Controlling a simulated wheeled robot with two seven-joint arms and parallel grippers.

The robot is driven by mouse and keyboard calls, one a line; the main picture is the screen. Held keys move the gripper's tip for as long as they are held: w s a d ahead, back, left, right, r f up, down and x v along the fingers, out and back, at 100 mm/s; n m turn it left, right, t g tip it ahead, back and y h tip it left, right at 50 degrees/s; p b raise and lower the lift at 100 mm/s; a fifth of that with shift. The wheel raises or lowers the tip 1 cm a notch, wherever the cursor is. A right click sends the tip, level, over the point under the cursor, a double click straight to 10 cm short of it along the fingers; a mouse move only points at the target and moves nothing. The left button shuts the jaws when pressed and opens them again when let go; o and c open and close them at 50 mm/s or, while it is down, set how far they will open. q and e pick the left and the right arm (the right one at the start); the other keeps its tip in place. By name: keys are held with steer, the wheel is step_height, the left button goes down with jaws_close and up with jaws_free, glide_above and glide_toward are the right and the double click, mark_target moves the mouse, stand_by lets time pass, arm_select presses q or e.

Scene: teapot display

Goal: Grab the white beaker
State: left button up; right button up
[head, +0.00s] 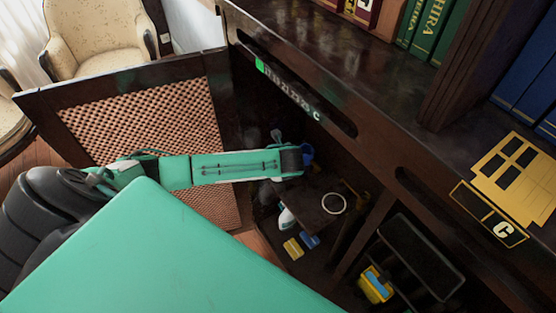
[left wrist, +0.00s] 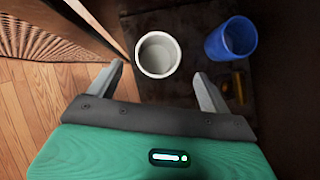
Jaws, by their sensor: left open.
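The white beaker (left wrist: 158,54) shows in the left wrist view as an open round rim seen from above, standing on a dark surface. My left gripper (left wrist: 159,70) is open, with one finger to each side of the beaker's near edge. Nothing is held, and I cannot tell how deep the fingers are relative to the beaker. In the head view my left arm reaches into the dark cabinet, and its fingers are not clear there. A white round rim (head: 334,203) shows on the cabinet shelf; I cannot tell whether it is the same beaker. My right gripper is not in view.
A blue cup (left wrist: 232,38) stands right of the beaker, near the right finger. An open cabinet door with a woven panel (head: 145,115) is on the left. The dark cabinet top (head: 370,75) overhangs the opening. Small yellow (head: 293,248) and blue items lie lower inside.

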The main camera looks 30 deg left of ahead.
arm_select(q)
steer(key=shift+s+x, duration=0.1)
steer(key=shift+x, duration=1.35)
steer(key=shift+s+x, duration=0.15)
steer(key=shift+x, duration=1.25)
steer(key=c, duration=1.1)
steer(key=shift+c, duration=0.2)
